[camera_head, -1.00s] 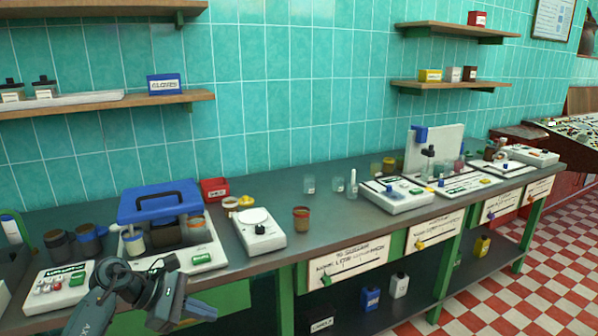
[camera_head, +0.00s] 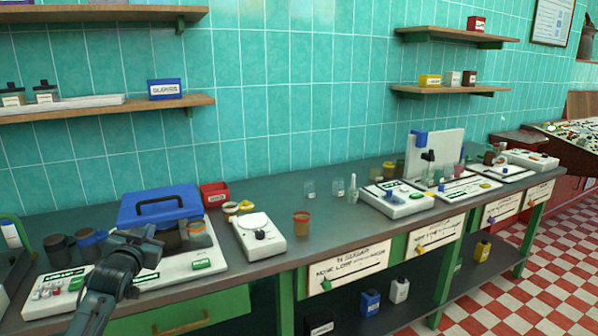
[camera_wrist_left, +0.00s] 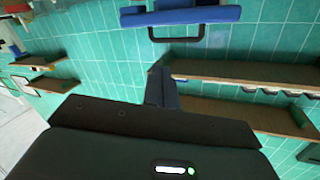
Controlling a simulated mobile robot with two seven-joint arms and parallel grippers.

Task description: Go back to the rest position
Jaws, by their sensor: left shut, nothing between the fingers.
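My left gripper (camera_head: 143,238) is raised at the lower left of the head view, in front of the blue toolbox-like case (camera_head: 160,205) with a dark handle. The wrist and arm partly hide the case's front and the white board below. In the left wrist view my left gripper's fingers (camera_wrist_left: 162,88) are together, with nothing between them. The blue case (camera_wrist_left: 180,16) shows at the top of that view, apart from the fingers. My right gripper is in neither view.
A long dark bench (camera_head: 340,222) carries a white scale (camera_head: 258,236), an amber jar (camera_head: 301,224), a red box (camera_head: 214,194) and white trays at right. Dark jars (camera_head: 60,248) stand left of my wrist. Wooden shelves (camera_head: 100,108) hang on the tiled wall.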

